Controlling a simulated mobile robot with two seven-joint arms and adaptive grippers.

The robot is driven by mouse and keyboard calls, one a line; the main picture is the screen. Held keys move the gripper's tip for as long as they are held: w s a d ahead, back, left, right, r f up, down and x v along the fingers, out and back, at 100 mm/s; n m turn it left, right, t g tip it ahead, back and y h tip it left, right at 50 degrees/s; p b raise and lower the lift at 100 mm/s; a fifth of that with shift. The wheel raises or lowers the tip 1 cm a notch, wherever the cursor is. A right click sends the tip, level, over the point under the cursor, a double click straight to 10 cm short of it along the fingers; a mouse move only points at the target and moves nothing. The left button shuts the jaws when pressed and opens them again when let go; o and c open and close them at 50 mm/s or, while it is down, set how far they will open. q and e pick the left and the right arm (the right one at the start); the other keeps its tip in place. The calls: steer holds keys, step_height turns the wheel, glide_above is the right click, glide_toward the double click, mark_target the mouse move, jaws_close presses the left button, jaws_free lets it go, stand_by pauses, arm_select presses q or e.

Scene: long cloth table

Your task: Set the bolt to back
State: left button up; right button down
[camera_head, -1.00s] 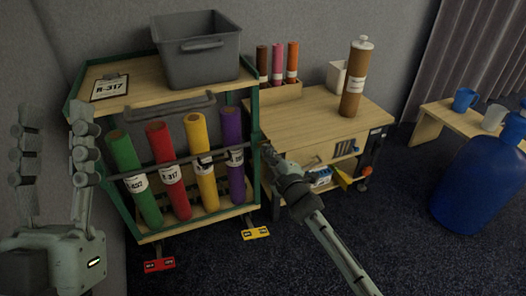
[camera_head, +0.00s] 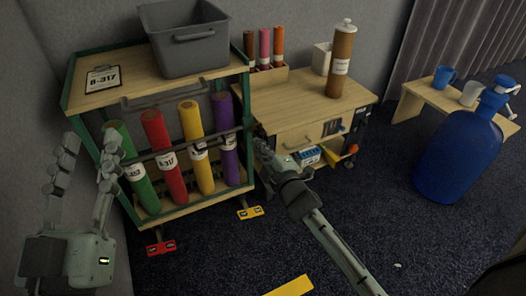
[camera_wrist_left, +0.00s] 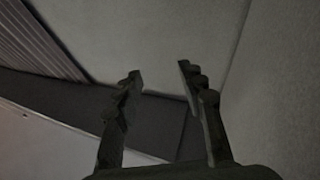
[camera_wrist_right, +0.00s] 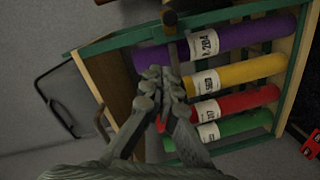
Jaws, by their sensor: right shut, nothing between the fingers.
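A dark bar (camera_head: 170,152) runs across the front of the green-framed cart (camera_head: 136,94), with a small dark block (camera_head: 199,148) on it. I cannot tell for sure which part is the bolt. Behind the bar stand labelled rolls: green (camera_head: 137,180), red (camera_head: 164,155), yellow (camera_head: 196,150) and purple (camera_head: 226,140). My right gripper (camera_head: 259,146) is shut and empty by the cart's right front post. In the right wrist view its fingertips (camera_wrist_right: 162,78) are in front of the purple roll (camera_wrist_right: 230,40); contact is unclear. My left gripper (camera_head: 88,155) is open and empty, left of the cart.
A grey bin (camera_head: 185,45) and a clipboard (camera_head: 102,78) are on the cart's top. Right of it, a wooden drawer unit (camera_head: 300,105) bears a brown capped tube (camera_head: 341,60). Red (camera_head: 161,248) and yellow (camera_head: 249,213) pedals stick out below the cart.

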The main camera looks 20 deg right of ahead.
arm_select(q)
steer(key=shift+w+a+f+g, duration=0.1)
steer(key=shift+w+f+g, duration=0.15)
steer(key=shift+f, duration=0.25)
steer(key=shift+w+a+f+g, duration=0.15)
steer(key=shift+f+g, duration=0.1)
steer(key=shift+f, duration=0.25)
arm_select(e)
steer(key=shift+s+r, duration=0.15)
steer(key=shift+s, duration=0.8)
steer(key=shift+s+r, duration=0.1)
steer(key=shift+s, duration=0.8)
arm_select(q)
steer(key=shift+d+y, duration=0.1)
steer(key=shift+y, duration=0.3)
arm_select(e)
steer(key=shift+s, duration=0.1)
